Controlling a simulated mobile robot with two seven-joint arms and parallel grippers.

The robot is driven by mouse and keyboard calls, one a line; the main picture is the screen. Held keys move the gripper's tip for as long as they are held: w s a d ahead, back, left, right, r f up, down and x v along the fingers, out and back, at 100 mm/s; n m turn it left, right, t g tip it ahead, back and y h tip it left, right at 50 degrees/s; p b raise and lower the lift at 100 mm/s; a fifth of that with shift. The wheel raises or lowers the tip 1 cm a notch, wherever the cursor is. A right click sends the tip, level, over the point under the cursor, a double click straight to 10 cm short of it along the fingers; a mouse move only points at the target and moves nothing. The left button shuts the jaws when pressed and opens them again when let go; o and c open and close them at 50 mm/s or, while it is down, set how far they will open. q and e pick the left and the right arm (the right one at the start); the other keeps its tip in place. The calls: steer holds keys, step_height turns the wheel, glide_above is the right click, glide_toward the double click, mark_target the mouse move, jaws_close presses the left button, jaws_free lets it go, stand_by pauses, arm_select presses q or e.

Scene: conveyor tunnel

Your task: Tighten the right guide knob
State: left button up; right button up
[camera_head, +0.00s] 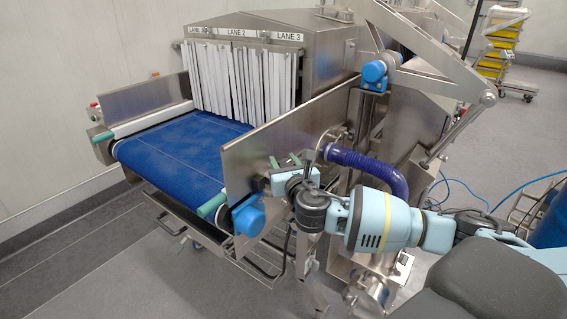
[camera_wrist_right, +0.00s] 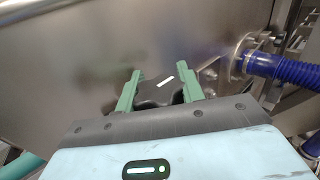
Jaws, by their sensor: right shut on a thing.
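The right guide knob (camera_wrist_right: 160,92) is a black lobed knob with a white mark on top, seen in the right wrist view against the steel side guide. The two green fingers of my right gripper (camera_wrist_right: 160,90) stand on either side of it and are shut on it. In the head view my right gripper (camera_head: 284,168) is at the outer face of the right steel side guide (camera_head: 285,125). The knob is hidden there by the gripper and wrist. My left gripper does not show in either view.
A blue conveyor belt (camera_head: 180,150) runs into a steel tunnel behind white strip curtains (camera_head: 235,80). A dark blue ribbed hose (camera_head: 365,165) curves close behind my right wrist. A blue motor cover (camera_head: 249,216) sits just below the gripper. Open floor lies at the front left.

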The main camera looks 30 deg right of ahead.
stand_by(0.3)
steer(key=o, duration=1)
